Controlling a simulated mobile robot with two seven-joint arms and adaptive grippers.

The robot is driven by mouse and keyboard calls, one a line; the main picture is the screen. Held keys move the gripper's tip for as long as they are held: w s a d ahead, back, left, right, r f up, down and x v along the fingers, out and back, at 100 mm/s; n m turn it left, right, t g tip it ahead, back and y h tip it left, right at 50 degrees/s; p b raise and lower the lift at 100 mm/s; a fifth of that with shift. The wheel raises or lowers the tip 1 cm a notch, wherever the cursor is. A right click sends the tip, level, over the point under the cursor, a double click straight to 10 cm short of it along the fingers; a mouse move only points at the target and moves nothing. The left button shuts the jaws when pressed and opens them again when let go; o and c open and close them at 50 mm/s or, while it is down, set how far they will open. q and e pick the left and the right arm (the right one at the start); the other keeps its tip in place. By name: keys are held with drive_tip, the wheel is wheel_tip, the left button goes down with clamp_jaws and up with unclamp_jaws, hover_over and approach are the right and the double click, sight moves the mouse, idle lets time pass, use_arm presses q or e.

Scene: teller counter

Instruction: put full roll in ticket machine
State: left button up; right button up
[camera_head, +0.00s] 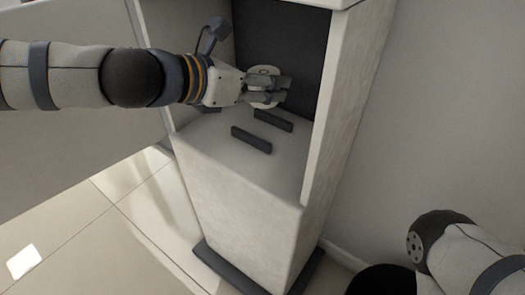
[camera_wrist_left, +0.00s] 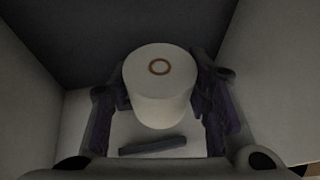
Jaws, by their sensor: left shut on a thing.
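The ticket machine (camera_head: 240,185) is a pale cabinet with an open recess and two dark bars on its inner shelf. My left gripper (camera_head: 272,88) is inside the recess, above the shelf near the rear bar (camera_head: 273,121). It is shut on a white paper roll (camera_wrist_left: 158,98), with one finger on each side. The roll is upright with a brown-ringed core facing up, and it is mostly covered by the fingers in the head view (camera_head: 262,71). Whether the roll touches the shelf I cannot tell. My right gripper is outside both views.
The front bar (camera_head: 251,139) lies on the shelf nearer the cabinet's front edge. The cabinet's right side wall (camera_head: 345,90) stands close to my left gripper. A large pale panel (camera_head: 75,150) is at the left, and a dark round object (camera_head: 381,281) is at the bottom right.

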sight(272, 140)
use_arm(q)
drive_tip(key=shift+w+d+f+b, duration=0.15)
drive_tip(key=shift+d+f+b, duration=0.2)
drive_tip(key=shift+d, duration=0.2)
drive_tip(key=shift+w+d+f+b, duration=0.1)
drive_tip(key=shift+d+f+b, duration=0.25)
drive_tip(key=shift+d, duration=0.2)
wheel_tip(272, 140, down, 4)
drive_tip(key=shift+r+b, duration=0.1)
drive_tip(key=shift+b, duration=0.65)
drive_tip(key=shift+f+b, duration=0.95)
drive_tip(key=shift+f, duration=1.45)
drive_tip(key=o, duration=1.2)
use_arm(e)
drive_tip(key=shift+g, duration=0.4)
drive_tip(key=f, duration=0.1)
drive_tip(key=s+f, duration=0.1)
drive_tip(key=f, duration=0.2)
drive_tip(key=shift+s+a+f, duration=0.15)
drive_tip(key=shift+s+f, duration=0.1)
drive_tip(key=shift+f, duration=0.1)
use_arm(q)
drive_tip(key=shift+r, duration=0.1)
